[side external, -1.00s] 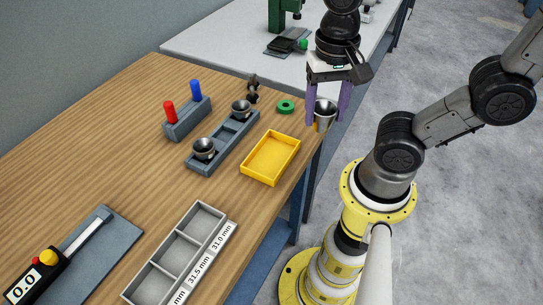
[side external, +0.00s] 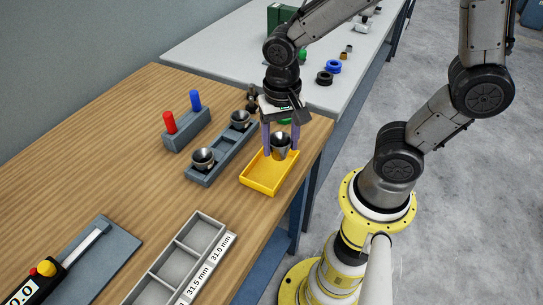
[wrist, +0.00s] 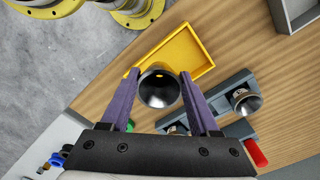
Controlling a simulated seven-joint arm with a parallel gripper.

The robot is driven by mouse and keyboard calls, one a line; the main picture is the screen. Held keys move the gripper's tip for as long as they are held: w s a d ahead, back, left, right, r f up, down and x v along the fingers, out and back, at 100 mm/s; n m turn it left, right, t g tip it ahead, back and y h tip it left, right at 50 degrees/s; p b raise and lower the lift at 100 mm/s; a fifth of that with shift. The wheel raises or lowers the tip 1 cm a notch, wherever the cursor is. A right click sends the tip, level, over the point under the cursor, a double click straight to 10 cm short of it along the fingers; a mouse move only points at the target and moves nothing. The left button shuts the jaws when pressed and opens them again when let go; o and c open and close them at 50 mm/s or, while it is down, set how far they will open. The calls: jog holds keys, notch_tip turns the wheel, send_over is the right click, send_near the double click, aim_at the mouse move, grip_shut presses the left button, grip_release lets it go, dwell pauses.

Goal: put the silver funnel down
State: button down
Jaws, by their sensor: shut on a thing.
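The silver funnel (side external: 281,144) is a small shiny metal cup, held between the purple fingers of my gripper (side external: 281,152). In the side view it is over the far end of the yellow tray (side external: 258,184); I cannot tell whether it touches the tray floor. In the wrist view the funnel (wrist: 158,89) shows its round dark mouth between the fingertips (wrist: 160,84), with the yellow tray (wrist: 206,57) behind it. My gripper is shut on the funnel.
A grey holder (side external: 221,157) left of the tray carries two similar funnels (side external: 203,158). A grey block with red and blue pegs (side external: 187,130) stands farther left. A labelled three-compartment box (side external: 205,235) and a gauge (side external: 100,232) are in front. Bare wood lies at left.

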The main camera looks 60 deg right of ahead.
jog(key=shift+w+a+f, duration=0.1)
jog(key=shift+w+f, duration=0.7)
jog(key=shift+f, duration=0.15)
jog(key=shift+w+f, duration=0.15)
jog(key=shift+f, duration=0.75)
jog(key=shift+w+f, duration=0.1)
jog(key=shift+f, duration=0.8)
jog(key=shift+f, duration=0.1)
jog(key=shift+c, duration=2.1)
grip_release()
jog(key=shift+f, duration=0.1)
